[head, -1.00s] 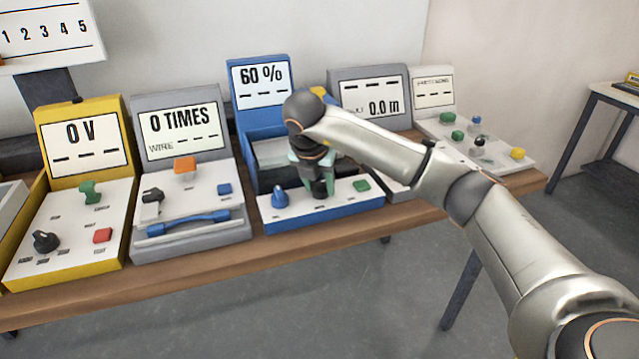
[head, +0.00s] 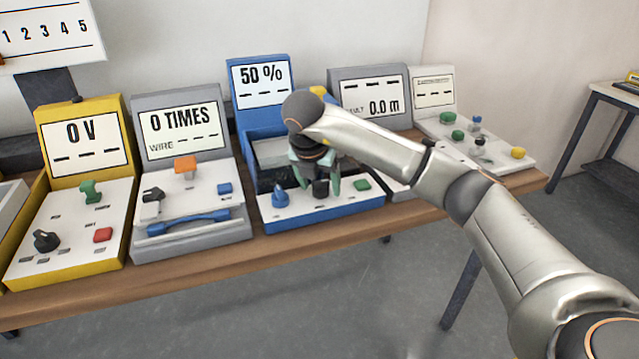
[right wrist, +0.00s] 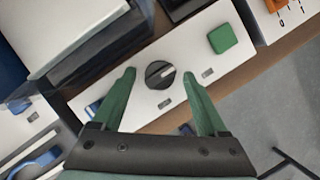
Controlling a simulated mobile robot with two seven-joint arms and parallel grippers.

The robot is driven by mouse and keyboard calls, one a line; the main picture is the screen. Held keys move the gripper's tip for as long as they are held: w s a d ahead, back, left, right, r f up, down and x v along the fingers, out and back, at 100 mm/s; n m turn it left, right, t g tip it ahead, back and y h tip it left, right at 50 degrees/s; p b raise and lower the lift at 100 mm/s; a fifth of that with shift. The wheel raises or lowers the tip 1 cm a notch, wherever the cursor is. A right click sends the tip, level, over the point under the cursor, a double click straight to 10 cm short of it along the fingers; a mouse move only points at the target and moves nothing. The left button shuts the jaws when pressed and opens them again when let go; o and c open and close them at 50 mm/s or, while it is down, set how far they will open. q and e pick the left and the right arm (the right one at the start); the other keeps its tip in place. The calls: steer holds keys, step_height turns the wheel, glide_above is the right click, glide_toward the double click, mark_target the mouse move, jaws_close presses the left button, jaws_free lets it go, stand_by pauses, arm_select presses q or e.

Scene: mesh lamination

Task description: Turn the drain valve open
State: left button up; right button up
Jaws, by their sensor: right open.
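The blue machine's panel (head: 300,215) carries a blue knob (head: 280,199), a black round knob (head: 320,189) and a green square button (head: 361,185). Its display (head: 263,82) reads 50 %. The panel labels are too small to read, so I cannot tell which control is the drain valve. My right gripper (head: 318,183) is open over the black knob. In the right wrist view, the black knob (right wrist: 160,74) has a pale pointer mark and sits between the spread green fingers (right wrist: 158,78), with gaps on both sides. The green button (right wrist: 222,38) is to its right. My left gripper is not in view.
A grey machine (head: 190,222) with a blue handle bar stands close on the left, then a yellow one (head: 75,275). The wooden table edge (head: 240,255) runs along the front.

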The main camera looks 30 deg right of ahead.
steer(key=shift+s+a+r, duration=0.1)
steer(key=shift+a+r, duration=0.05)
steer(key=shift+r, duration=0.35)
arm_select(q)
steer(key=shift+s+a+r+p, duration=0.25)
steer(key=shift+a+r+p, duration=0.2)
steer(key=shift+p, duration=0.55)
arm_select(e)
steer(key=v, duration=1.1)
steer(key=shift+r, duration=0.25)
steer(key=shift+s, duration=0.15)
